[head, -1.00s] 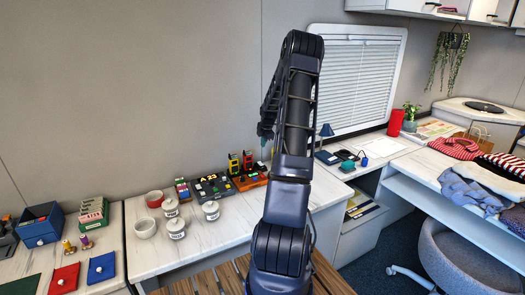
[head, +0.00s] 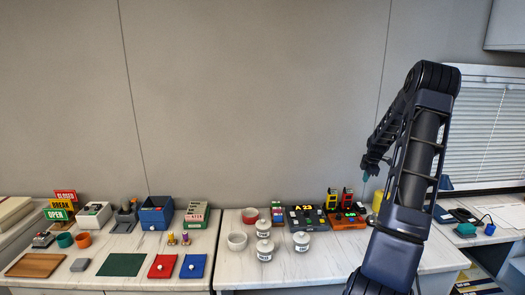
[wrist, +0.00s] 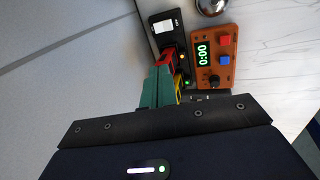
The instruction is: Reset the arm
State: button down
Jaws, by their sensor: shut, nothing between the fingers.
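My arm is folded upright at the right of the head view, its forearm bent down to the left. My gripper (head: 366,176) hangs in the air in front of the wall, above the back of the counter, small in that view. In the wrist view its teal fingers (wrist: 158,88) are together and hold nothing. Beyond the fingers in that view lies an orange timer box (wrist: 212,58) reading 0:00, beside a black panel (wrist: 168,35) with a white switch. The fingers cover part of the things there.
The counter (head: 325,266) holds white lidded jars (head: 264,250), a white bowl (head: 237,241), a red bowl (head: 250,215) and a dark A 23 panel (head: 305,217). Further left are a blue box (head: 156,211), green mat (head: 120,265) and wooden board (head: 35,265). A window blind (head: 487,130) is right.

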jog(key=s+a+r+m+h, duration=0.1)
jog(key=s+a+r+m, duration=0.8)
jog(key=s+a+r, duration=1.15)
jog(key=s+a+r+m+t+y, duration=0.1)
jog(key=s+a+m, duration=0.35)
jog(key=s, duration=0.75)
jog(key=s+a+r+m, duration=0.1)
jog(key=s+a+m, duration=0.35)
jog(key=s, duration=0.85)
jog(key=w+d+r+n, duration=0.25)
jog(key=w+n, duration=0.25)
jog(key=w, duration=1)
jog(key=n+g, duration=0.2)
jog(key=n, duration=1.2)
send_over(359, 203)
jog(key=s, duration=0.3)
jog(key=s+f+x, duration=0.1)
jog(key=s+x, duration=0.2)
jog(key=x, duration=1.1)
jog(key=s+x, duration=0.3)
jog(key=x, duration=2.4)
jog(key=shift+a+f, duration=0.1)
jog(key=shift+a, duration=0.15)
